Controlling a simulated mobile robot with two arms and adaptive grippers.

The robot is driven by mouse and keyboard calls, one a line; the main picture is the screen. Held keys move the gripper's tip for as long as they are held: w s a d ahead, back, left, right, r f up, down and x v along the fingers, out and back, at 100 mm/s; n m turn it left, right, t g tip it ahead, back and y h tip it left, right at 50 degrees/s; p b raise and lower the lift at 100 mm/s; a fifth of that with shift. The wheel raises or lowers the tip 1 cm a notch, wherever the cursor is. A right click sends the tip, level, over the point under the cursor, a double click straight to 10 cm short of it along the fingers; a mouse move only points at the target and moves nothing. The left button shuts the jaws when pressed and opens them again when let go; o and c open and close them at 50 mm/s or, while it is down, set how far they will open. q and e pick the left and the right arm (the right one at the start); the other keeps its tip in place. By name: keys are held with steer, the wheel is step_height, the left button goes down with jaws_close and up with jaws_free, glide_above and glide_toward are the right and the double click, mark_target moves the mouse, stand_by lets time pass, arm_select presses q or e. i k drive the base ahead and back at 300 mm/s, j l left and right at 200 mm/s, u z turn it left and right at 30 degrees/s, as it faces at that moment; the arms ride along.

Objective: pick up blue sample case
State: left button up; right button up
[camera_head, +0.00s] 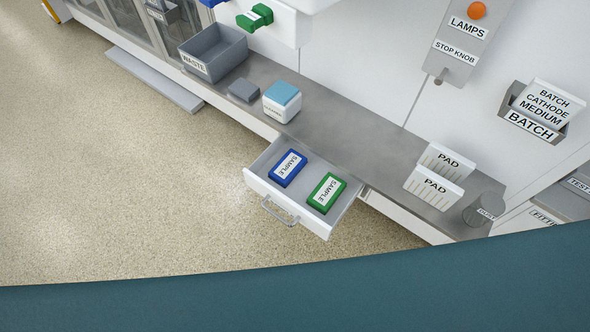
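The blue sample case (288,168) lies flat in the left part of an open white drawer (257,183) below the counter. It has a white label reading SAMPLE. A green sample case (327,193) lies to its right in the same drawer, with a small gap between them. Neither of my grippers shows in the head view.
The grey counter (345,130) above the drawer holds a grey WASTE bin (213,52), a dark grey block (244,90), a white box with a blue top (282,101) and PAD holders (434,187). The floor (130,190) in front is clear. The drawer handle (279,212) sticks out.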

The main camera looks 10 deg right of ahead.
mark_target(285, 171)
steer(key=l+u, duration=0.45)
steer(key=k+l+u, duration=0.15)
steer(key=l+u, duration=0.3)
